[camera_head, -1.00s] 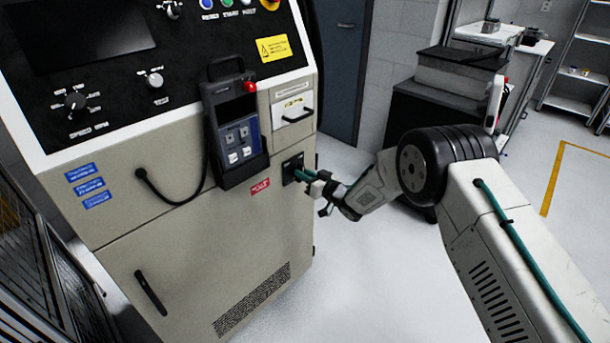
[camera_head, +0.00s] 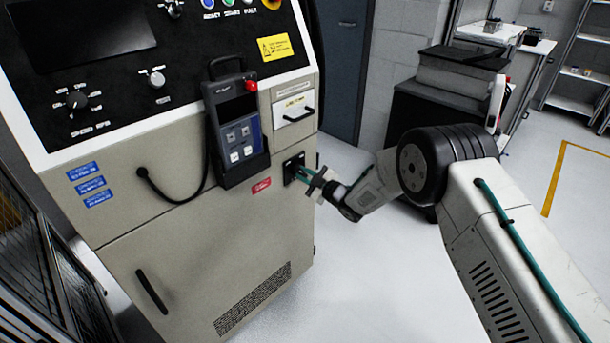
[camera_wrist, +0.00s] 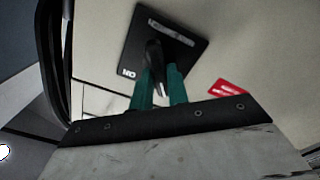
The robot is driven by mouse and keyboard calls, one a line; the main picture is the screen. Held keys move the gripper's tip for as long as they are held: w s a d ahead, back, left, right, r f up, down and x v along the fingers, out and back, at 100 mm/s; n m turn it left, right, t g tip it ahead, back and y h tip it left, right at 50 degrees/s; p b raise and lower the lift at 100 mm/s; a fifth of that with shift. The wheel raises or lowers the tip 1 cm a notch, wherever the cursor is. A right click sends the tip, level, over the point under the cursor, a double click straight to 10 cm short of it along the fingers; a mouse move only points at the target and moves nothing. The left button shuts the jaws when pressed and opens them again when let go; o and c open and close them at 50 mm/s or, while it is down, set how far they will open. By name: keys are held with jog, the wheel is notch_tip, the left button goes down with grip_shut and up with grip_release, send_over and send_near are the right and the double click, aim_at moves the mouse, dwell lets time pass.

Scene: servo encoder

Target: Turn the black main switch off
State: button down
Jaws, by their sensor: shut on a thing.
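The black main switch (camera_head: 292,168) is a square black plate with a black knob on the right part of the machine's front, above a red label. In the wrist view the switch plate (camera_wrist: 182,40) shows tilted, with white lettering at its lower left and a pale label along its top. My gripper (camera_head: 301,172) reaches the plate from the right. In the wrist view its two green fingers (camera_wrist: 158,80) stand on either side of the black knob (camera_wrist: 154,55) and are shut on it. The fingers hide part of the knob.
A handheld pendant (camera_head: 238,130) hangs on the machine left of the switch, with a cable looping beside it. A small drawer (camera_head: 293,110) with a black handle is above the switch. A red label (camera_head: 261,186) is just below it.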

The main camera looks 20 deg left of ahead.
jog(key=shift+n, duration=0.6)
jog(key=c, duration=1.4)
grip_release()
jog(key=shift+o, duration=0.2)
jog(key=v, duration=0.8)
jog(key=shift+w, duration=0.1)
